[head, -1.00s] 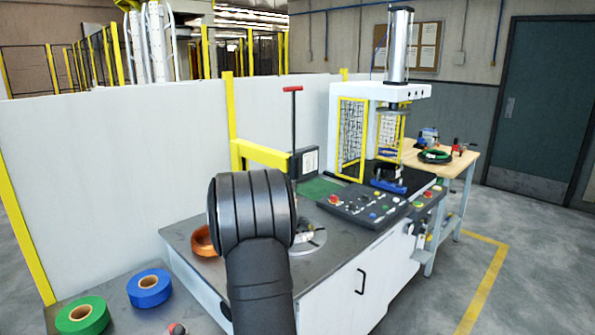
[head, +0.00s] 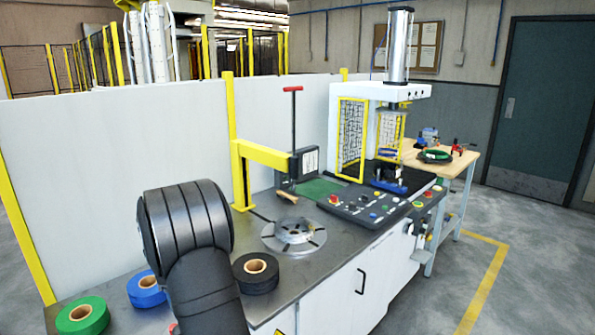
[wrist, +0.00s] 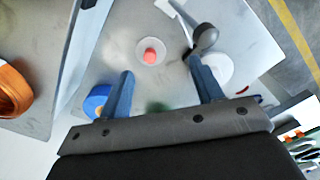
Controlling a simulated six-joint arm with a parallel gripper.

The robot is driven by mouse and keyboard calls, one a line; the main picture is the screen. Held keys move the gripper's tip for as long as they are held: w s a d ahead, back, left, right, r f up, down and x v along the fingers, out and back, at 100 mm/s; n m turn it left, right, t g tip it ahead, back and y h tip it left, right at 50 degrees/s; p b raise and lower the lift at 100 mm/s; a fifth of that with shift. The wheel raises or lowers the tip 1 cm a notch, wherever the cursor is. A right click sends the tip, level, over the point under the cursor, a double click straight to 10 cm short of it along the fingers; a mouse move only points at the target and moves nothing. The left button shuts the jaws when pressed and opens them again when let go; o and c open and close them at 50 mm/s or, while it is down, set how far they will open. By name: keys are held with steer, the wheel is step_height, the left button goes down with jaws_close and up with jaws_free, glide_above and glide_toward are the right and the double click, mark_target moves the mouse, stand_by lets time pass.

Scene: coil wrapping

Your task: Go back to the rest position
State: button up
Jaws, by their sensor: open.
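My gripper (wrist: 160,82) is open and empty in the wrist view, its two blue fingers spread apart over a grey surface. In the head view my black arm fills the lower left and the gripper is hidden. The wrist view shows a white disc with a red top (wrist: 150,57) ahead of the fingers and a grey ball-ended handle (wrist: 204,36) by the right finger. A blue roll (wrist: 97,99) is partly behind the left finger. An orange coil (wrist: 14,92) is at the left edge; it does not show in the head view.
A green tape roll (head: 83,318), a blue tape roll (head: 146,292) and a black tape roll (head: 257,283) stand around my arm. A round turntable (head: 293,236), a yellow post arm (head: 262,154), a control panel (head: 352,207) and a press (head: 395,92) stand farther right.

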steer(key=s+a+f, duration=0.2)
steer(key=s+a, duration=0.4)
steer(key=a, duration=0.1)
steer(key=shift+s, duration=0.15)
steer(key=shift+a, duration=0.1)
